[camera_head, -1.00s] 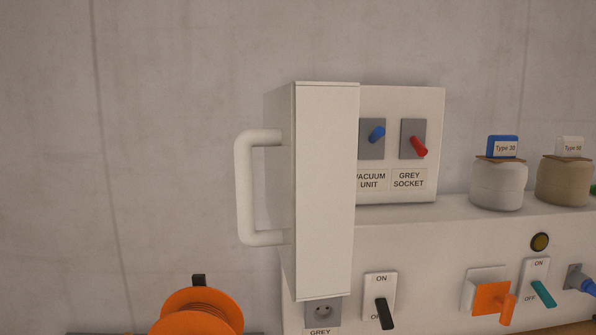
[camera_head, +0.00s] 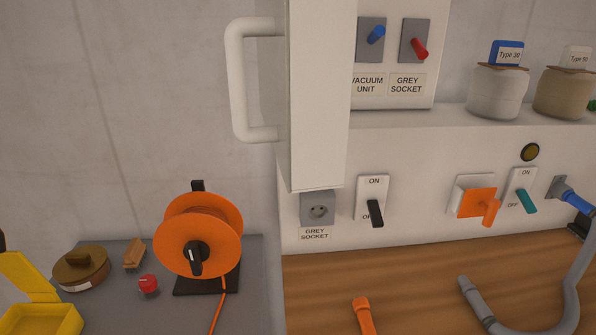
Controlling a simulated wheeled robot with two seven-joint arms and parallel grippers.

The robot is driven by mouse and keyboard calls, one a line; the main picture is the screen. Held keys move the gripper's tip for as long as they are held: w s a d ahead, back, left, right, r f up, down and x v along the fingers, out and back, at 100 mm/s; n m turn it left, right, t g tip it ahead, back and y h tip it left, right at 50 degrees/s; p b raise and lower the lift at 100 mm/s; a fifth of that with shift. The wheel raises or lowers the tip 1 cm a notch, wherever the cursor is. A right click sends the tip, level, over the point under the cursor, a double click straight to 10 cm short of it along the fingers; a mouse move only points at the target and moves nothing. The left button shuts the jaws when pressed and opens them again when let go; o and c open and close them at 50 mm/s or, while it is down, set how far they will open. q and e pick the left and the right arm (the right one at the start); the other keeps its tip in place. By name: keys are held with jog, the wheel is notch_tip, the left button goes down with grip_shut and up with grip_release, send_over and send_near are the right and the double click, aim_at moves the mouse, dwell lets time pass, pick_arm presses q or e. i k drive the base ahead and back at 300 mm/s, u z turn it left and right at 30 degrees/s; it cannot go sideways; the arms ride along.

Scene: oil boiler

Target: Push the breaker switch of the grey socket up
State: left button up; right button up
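The breaker switch of the grey socket is a red lever (camera_head: 419,48) on a grey plate, above a label (camera_head: 407,85) reading "GREY SOCKET". The red lever tilts downward to the right. Beside it on the left, a blue lever (camera_head: 376,35) tilts upward above the "VACUUM UNIT" label. Both sit in a white breaker box whose door (camera_head: 319,90) stands open, with a white handle (camera_head: 240,80) on its left. The grey socket (camera_head: 317,209) itself is below the door. Neither gripper is in view.
A black ON/OFF switch (camera_head: 375,212), an orange lever (camera_head: 490,212) and a teal switch (camera_head: 526,200) are on the lower wall. Jars (camera_head: 497,91) stand on the ledge. An orange cable reel (camera_head: 198,235) stands on the grey surface. The wooden counter (camera_head: 400,275) is mostly clear.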

aim_at(420, 51)
jog(key=u, duration=1.15)
jog(key=k, duration=1.25)
jog(key=z, duration=1.2)
jog(key=i, duration=1)
jog(key=u, duration=0.05)
